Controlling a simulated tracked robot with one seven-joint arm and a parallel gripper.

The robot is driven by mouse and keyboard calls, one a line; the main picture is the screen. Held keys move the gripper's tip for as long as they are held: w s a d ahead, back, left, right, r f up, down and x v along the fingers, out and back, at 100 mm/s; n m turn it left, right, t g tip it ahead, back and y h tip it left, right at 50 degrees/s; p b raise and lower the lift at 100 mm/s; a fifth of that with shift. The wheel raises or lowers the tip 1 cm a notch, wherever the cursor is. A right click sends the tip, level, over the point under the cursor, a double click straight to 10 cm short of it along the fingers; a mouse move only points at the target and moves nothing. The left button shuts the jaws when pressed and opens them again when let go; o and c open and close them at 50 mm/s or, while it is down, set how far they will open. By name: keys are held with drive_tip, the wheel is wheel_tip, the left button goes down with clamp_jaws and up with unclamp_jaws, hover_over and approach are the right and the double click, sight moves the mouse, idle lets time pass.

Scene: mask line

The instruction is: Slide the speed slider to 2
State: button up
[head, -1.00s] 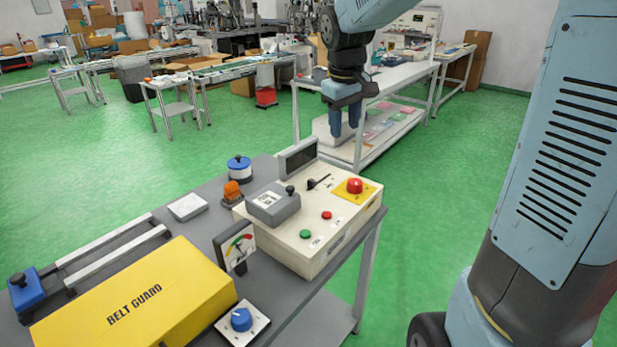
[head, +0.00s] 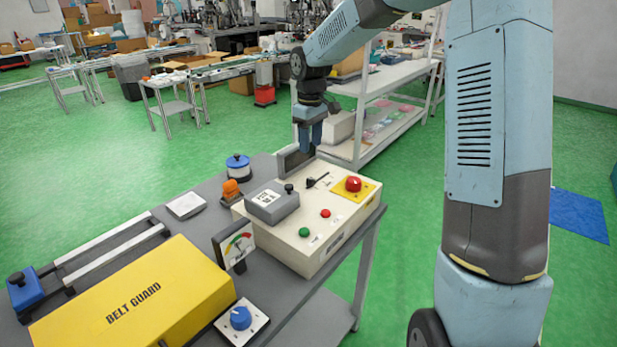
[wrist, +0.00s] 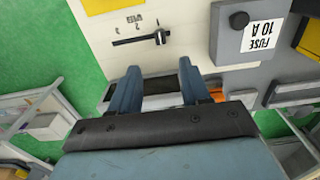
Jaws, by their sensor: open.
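What looks like the speed slider is a thin black slot with a dark knob (head: 312,182) on top of the cream control box (head: 315,255). In the wrist view the slider's knob (wrist: 160,37) sits at the right end of the slot, with small number marks beside it, too small to read surely. My gripper (head: 310,150) points down above the back of the box, by the dark display. In the wrist view my gripper (wrist: 158,68) is open and empty, its fingertips apart from the knob.
A grey fuse box (head: 272,205), a red button (head: 353,184) on a yellow plate and a dark display (head: 292,160) surround the slider. An orange beacon (head: 231,189), a gauge (head: 234,244), a blue dial (head: 241,318) and a yellow belt guard (head: 130,300) stand on the grey table.

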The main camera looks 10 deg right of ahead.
sight(310, 178)
wheel_tip(310, 178, down, 12)
drive_tip(key=shift+f, duration=0.15)
idle(0.3)
clamp_jaws()
idle(0.5)
